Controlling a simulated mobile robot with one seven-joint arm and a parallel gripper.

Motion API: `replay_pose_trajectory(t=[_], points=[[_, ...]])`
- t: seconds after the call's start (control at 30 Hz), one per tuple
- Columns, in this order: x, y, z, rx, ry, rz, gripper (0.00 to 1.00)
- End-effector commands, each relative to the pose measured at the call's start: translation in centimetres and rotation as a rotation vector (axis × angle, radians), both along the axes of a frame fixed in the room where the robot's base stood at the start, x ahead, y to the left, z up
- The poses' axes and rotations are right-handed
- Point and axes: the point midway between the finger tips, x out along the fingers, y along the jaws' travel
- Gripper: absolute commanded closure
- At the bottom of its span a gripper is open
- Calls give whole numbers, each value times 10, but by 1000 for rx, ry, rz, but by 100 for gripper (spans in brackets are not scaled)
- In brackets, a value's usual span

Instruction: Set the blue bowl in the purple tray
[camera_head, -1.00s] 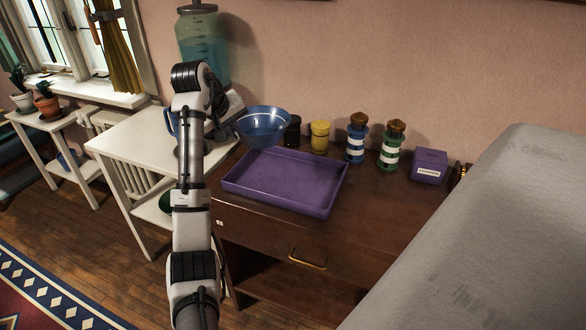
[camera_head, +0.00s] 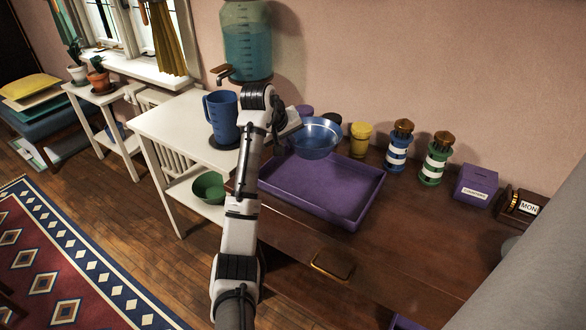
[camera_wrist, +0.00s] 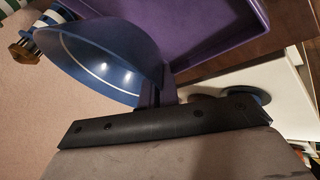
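The blue bowl (camera_head: 316,140) is held up near the tray's back edge in the head view, and its lower part overlaps that edge in the picture. The purple tray (camera_head: 346,211) is shallow, empty and lies on the brown dresser; part of it also shows in the wrist view (camera_wrist: 205,28). My gripper (camera_wrist: 158,88) is shut on the rim of the blue bowl (camera_wrist: 95,55), which hangs off to one side of the fingers. In the head view my gripper is mostly hidden behind the bowl and my wrist.
Behind the tray stand a yellow canister (camera_head: 360,140), blue-striped (camera_head: 398,147) and green-striped (camera_head: 435,160) grinders, and a purple box (camera_head: 475,186). A blue jug (camera_head: 222,116) stands on the white table (camera_head: 170,118) at left. The dresser front (camera_head: 400,245) is clear.

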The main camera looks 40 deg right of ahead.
Motion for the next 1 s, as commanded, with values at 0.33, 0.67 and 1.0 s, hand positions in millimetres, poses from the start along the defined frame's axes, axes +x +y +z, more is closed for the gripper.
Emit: replay_pose_trajectory(t=[0.33,0.67,1.0], points=[[0,0,-62,-2,-2,-1,100],[0,1,-96,-1,1,0,100],[0,0,-109,-3,-3,0,100]])
